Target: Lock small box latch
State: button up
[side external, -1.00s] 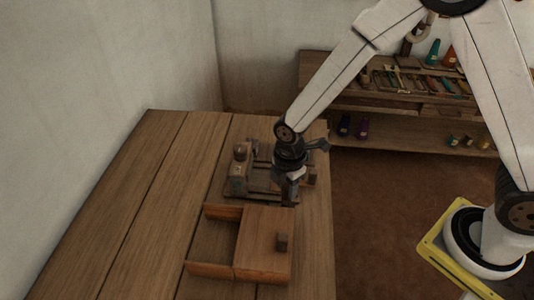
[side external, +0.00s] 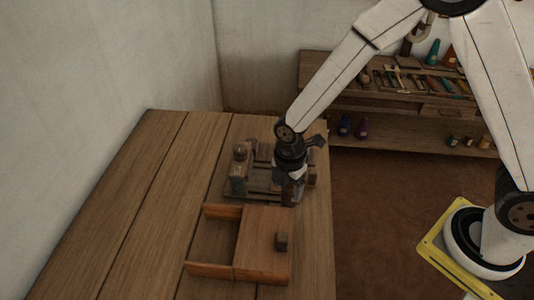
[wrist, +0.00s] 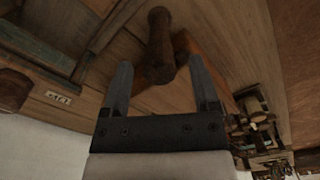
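A small wooden box (side external: 262,270) stands near the front of the table in the side view, with an open compartment on its left and a flat top with a dark block-like knob (side external: 282,241) on its right. I cannot make out a separate latch. My gripper (side external: 290,201) points down just behind the box, at the near right of a wooden mechanism (side external: 238,186). In the wrist view my gripper (wrist: 160,64) has its fingers apart. A dark round-ended wooden peg (wrist: 159,42) shows between them; I cannot tell whether it touches them.
The wooden table (side external: 130,215) is clear on the left. In the wrist view a wooden frame (wrist: 35,48) with a small pale label (wrist: 58,97) lies at left, and a cluttered mechanism (wrist: 257,118) at right. A tool shelf (side external: 400,103) stands behind, beyond the table's right edge.

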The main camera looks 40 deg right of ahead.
aim_at(288, 187)
dwell(0.3)
jog(key=shift+r, duration=3.9)
jog(key=s+d+r+m+t, duration=0.1)
jog(key=s+d+m, duration=0.3)
jog(key=m, duration=0.6)
jog(key=s+d+r+m+t, duration=0.1)
jog(key=s+d+m, duration=0.3)
jog(key=d+m, duration=0.4)
jog(key=shift+s+d+m+t, duration=0.3)
jog(key=shift+m, duration=0.7)
